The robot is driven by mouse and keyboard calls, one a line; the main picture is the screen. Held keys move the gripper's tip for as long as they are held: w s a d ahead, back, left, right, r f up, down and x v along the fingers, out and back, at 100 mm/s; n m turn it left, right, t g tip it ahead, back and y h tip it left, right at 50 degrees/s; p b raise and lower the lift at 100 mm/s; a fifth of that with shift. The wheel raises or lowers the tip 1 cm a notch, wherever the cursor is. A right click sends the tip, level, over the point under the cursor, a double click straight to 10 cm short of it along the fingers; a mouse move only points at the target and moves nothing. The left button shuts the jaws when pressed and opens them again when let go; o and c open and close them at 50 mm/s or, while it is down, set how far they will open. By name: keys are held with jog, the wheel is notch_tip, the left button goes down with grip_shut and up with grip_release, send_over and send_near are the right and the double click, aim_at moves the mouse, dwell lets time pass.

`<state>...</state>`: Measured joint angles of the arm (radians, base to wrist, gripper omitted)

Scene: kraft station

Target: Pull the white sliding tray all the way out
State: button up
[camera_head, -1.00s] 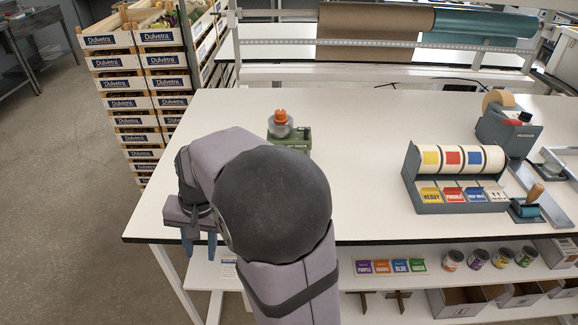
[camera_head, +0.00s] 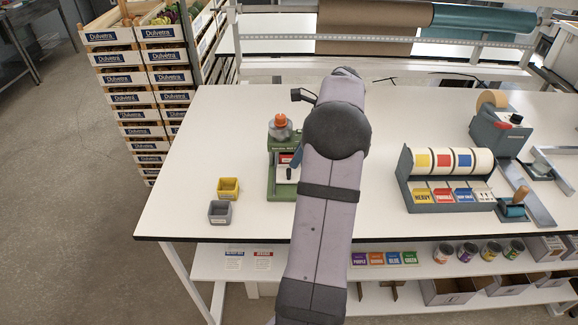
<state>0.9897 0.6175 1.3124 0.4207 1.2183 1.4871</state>
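A green machine (camera_head: 273,176) with an orange knob on top stands on the white table left of my arm. A small white piece (camera_head: 284,175), apparently the white sliding tray, shows low on its front, above the green base. My gripper (camera_head: 294,163) is mostly hidden behind my arm. Only a blue finger shows, at the machine's right front, close to the white piece. I cannot tell whether it touches the piece or whether the fingers are apart.
A yellow bin (camera_head: 228,189) and a grey bin (camera_head: 220,212) sit left of the machine. A label dispenser (camera_head: 445,203), a tape dispenser (camera_head: 499,132) and a roller (camera_head: 512,205) stand to the right. The table between my arm and the label dispenser is clear.

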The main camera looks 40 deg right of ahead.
aim_at(289, 169)
jog(key=shift+p+x, duration=1.2)
jog(key=shift+x, duration=2.5)
jog(key=shift+a, duration=0.1)
grip_shut()
